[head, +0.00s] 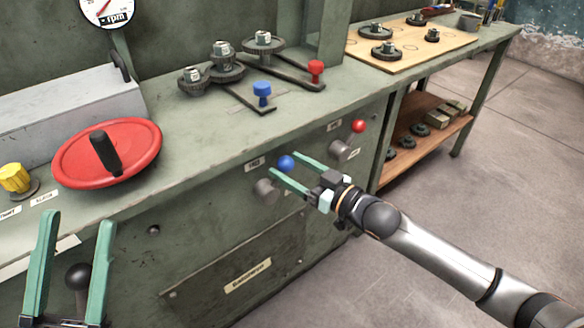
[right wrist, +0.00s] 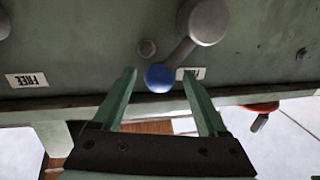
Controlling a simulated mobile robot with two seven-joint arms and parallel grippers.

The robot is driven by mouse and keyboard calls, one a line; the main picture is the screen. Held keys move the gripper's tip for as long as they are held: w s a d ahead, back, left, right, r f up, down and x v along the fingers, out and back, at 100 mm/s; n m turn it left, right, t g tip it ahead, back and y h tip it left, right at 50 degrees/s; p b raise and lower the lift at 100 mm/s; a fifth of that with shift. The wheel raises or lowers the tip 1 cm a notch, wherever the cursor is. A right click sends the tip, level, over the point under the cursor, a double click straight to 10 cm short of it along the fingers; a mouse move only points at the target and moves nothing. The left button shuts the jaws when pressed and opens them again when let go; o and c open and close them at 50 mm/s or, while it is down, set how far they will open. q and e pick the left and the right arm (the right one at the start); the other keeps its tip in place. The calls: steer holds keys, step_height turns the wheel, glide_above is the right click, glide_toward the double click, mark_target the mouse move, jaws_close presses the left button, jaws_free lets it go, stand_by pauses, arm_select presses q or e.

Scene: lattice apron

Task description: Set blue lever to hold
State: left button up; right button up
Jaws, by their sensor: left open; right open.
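The blue lever has a grey hub (head: 265,191) on the front panel and a blue ball knob (head: 287,163). Its arm tilts up and to the right of the hub. In the right wrist view the blue ball (right wrist: 159,78) lies between the fingertips of my right gripper (right wrist: 160,73), apparently without being clamped. In the head view my right gripper (head: 283,164) is open around the ball. A white label (head: 254,163) sits up and left of the hub; its lettering is too small to read surely. My left gripper (head: 78,218) is open and empty at the lower left.
A red-knobbed lever (head: 358,126) stands to the right on the same panel. The bench carries a red handwheel (head: 120,165), a yellow knob (head: 15,178) and gears (head: 226,68).

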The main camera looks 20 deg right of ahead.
jaws_close()
stand_by(0.5)
stand_by(0.8)
